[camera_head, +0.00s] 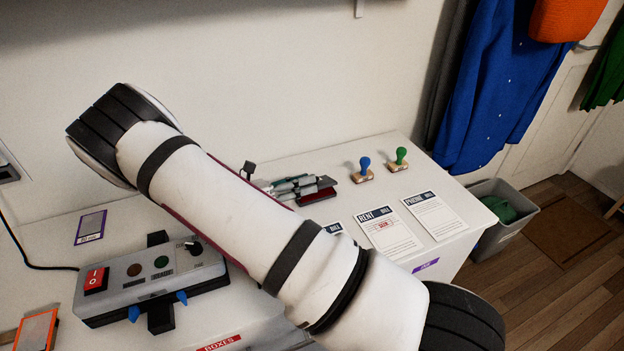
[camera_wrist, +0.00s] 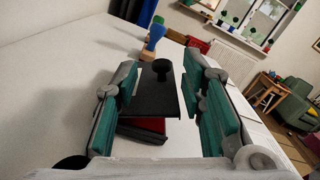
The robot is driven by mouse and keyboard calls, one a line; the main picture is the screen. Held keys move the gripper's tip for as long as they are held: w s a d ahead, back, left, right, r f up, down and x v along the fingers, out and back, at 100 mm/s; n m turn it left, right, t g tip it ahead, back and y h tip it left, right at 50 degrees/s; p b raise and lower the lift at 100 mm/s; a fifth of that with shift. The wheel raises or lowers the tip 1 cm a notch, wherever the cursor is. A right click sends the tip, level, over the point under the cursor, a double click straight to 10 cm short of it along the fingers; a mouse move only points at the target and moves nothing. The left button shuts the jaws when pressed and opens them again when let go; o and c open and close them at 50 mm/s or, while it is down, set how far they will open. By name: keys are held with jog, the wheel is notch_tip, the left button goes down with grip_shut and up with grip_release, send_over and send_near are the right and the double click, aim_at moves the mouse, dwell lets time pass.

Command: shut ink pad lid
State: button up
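The ink pad shows its dark red pad (camera_wrist: 143,130) low between my fingers in the wrist view. Its black lid (camera_wrist: 158,97) with a round knob (camera_wrist: 162,68) stands open, raised above the pad. In the head view the ink pad (camera_head: 318,195) sits beside my gripper (camera_head: 298,186), and much of it is hidden. My gripper (camera_wrist: 167,82) is open, with teal finger pads on either side of the lid. A gap shows between the lid and the right finger. I cannot tell whether the left finger touches the lid.
A blue stamp (camera_head: 364,169) and a green stamp (camera_head: 399,159) stand behind the pad. Bills (camera_head: 388,232) lie to the right, near the table edge. A grey control box (camera_head: 150,281) sits at front left. A bin (camera_head: 505,218) stands on the floor.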

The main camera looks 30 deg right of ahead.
jog(key=shift+w+a, duration=0.25)
jog(key=shift+a, duration=0.75)
jog(key=shift+w+a, duration=0.2)
jog(key=shift+a, duration=0.8)
